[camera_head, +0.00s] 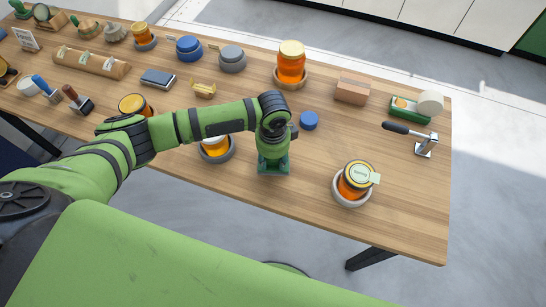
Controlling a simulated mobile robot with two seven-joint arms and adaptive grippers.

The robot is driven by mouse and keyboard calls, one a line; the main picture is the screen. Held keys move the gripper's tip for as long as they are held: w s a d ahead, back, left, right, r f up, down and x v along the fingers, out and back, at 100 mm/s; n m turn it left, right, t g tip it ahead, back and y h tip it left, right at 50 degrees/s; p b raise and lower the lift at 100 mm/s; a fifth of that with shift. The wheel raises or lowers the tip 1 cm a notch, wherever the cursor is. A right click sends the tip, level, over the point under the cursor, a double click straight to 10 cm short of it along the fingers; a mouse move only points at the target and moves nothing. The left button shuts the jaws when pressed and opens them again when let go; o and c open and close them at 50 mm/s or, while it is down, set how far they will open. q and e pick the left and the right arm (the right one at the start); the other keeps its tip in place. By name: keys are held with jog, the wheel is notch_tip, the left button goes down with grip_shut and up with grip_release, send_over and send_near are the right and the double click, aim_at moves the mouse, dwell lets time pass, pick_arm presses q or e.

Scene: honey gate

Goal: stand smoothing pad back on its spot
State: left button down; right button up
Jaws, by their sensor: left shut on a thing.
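My left arm comes in from the left, and its gripper (274,155) points down over the front middle of the table. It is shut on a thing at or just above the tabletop. A dark green block-like shape shows at its lower end; I cannot tell how much is pad and how much is gripper. I cannot make out a marked spot for the pad. My right gripper is not in view.
A honey jar in a grey ring (351,197) stands right of the gripper, and another jar in a dark ring (217,156) is close on its left. A blue lid (309,121) lies behind. A black-handled tool (410,133) is at the right. Bare wood (310,160) lies between.

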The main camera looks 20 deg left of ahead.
pick_arm(q)
jog(key=shift+f+b, duration=0.45)
jog(key=shift+f, duration=0.55)
jog(key=c, duration=0.7)
grip_release()
jog(key=shift+o, duration=0.2)
jog(key=shift+r, duration=0.1)
notch_tip(320, 180, up, 5)
jog(key=p, duration=0.6)
jog(key=shift+r, duration=0.2)
jog(key=shift+r+p, duration=0.95)
jog(key=shift+r, duration=0.3)
